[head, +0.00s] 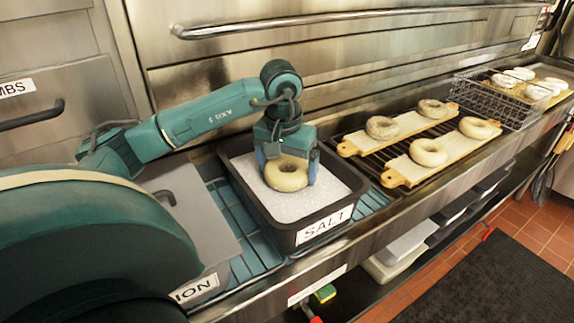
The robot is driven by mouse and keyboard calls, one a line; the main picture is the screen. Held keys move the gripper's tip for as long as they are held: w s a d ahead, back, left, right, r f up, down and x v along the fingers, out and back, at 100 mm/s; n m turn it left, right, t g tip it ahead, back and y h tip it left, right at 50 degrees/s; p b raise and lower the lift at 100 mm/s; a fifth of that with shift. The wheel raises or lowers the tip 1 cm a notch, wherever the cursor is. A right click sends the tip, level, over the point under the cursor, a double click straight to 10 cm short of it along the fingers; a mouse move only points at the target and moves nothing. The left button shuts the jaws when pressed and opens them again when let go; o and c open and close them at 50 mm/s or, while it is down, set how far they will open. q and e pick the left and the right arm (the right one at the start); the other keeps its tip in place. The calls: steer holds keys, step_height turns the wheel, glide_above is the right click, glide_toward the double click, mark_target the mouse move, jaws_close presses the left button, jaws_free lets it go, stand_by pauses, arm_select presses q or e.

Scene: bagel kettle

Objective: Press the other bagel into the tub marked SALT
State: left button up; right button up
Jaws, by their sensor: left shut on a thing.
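The black tub marked SALT (325,228) sits on the counter, filled with white grains. My left gripper (288,172) points down over the tub and is shut on a bagel (286,176), with a finger on each side of it. The bagel is at the salt or just above it; I cannot tell whether it touches. Two wooden boards lie to the right of the tub. The near board (398,176) bears two bagels, and the far board (346,147) bears two more. My right gripper is not in view.
A wire basket (497,98) stands farther right, with several pale bagels (520,74) around and behind it. A grey lidded container (190,200) is left of the tub. A long metal rail (330,22) runs along the back. Shelves with trays (405,243) sit below the counter.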

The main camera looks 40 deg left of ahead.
arm_select(q)
steer(key=shift+r+p, duration=0.35)
steer(key=shift+r, duration=0.05)
steer(key=shift+r+p, duration=0.5)
steer(key=shift+r, duration=0.2)
step_height(320, 180, up, 2)
steer(key=shift+r+p, duration=0.1)
steer(key=shift+p, duration=0.65)
steer(key=shift+r+p, duration=0.5)
steer(key=shift+r, duration=0.1)
step_height(320, 180, up, 4)
steer(key=p, duration=0.3)
steer(key=shift+r, duration=0.25)
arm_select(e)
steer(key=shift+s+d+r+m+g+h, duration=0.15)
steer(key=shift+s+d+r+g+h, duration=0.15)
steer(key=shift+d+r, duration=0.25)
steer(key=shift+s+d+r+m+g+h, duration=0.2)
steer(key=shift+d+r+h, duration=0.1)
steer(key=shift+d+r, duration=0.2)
